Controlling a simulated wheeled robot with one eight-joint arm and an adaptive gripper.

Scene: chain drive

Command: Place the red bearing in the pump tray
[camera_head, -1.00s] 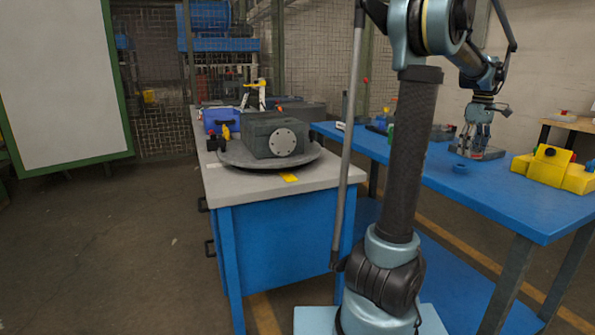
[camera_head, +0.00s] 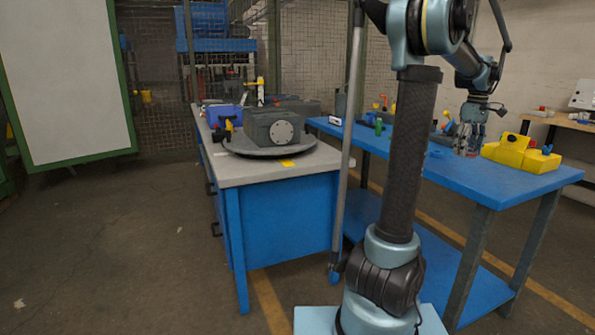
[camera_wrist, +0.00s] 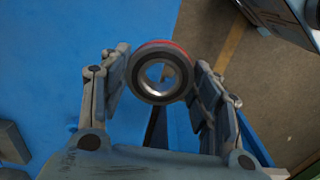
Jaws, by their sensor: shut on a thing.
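My gripper (camera_head: 467,150) hangs near the front edge of the blue table at the right. In the wrist view its two fingers (camera_wrist: 158,90) are shut on the red bearing (camera_wrist: 140,92), a dark ring with a bright bore and a red band along its upper rim. The bearing is too small to make out in the head view. I cannot tell for certain which thing is the pump tray. A round grey plate (camera_head: 240,147) on the grey-topped bench carries a dark box-shaped housing (camera_head: 272,128) with a pale round flange.
A yellow block fixture (camera_head: 520,155) stands on the blue table (camera_head: 440,180), right of my gripper. A blue ring (camera_head: 435,153) and small coloured parts lie left of it. The grey-topped bench (camera_head: 235,173) has a blue case (camera_head: 222,115).

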